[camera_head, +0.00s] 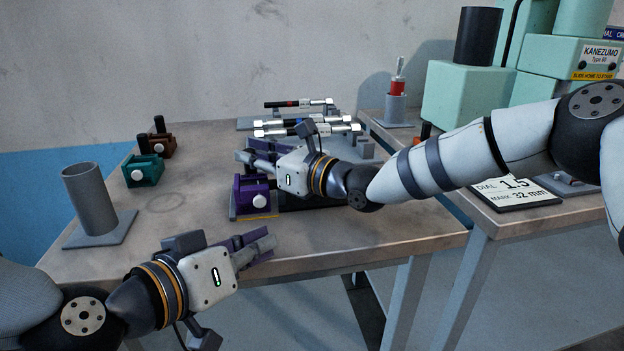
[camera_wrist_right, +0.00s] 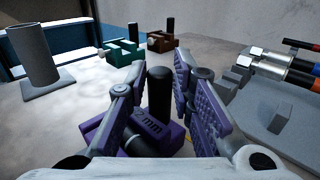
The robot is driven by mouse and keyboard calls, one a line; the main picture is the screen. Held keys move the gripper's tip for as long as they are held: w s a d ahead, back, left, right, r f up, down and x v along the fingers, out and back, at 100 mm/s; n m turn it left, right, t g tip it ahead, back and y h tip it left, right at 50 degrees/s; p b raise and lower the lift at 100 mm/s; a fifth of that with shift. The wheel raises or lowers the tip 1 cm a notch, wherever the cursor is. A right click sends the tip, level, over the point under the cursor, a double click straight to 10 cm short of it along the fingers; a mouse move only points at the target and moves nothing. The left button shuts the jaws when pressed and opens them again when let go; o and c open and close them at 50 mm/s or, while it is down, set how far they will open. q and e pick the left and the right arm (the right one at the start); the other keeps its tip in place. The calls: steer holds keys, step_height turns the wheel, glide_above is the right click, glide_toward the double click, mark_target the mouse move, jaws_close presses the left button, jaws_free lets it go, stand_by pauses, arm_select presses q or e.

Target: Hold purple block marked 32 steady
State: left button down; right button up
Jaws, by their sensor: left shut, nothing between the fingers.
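The purple block (camera_head: 246,192) stands on the table with a white round knob on its front. In the right wrist view the purple block (camera_wrist_right: 152,130) shows the end of a marking, "2 mm"; the rest is hidden by a finger. A black post (camera_wrist_right: 160,92) rises from it. My right gripper (camera_head: 258,156) is above the block, and in the wrist view its open fingers (camera_wrist_right: 158,72) stand on either side of the post, with a gap visible at least on the right. My left gripper (camera_head: 262,246) is shut and empty at the table's front edge, apart from the block.
A teal block (camera_head: 143,171) and a brown block (camera_head: 160,144) stand at the back left. A grey tube on a plate (camera_head: 92,205) is at the left. Several rods lie on a rack (camera_head: 305,127) behind my right gripper. A sign (camera_head: 513,190) reads "MARK 32 mm".

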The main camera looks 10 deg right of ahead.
steer(key=shift+o, duration=1.2)
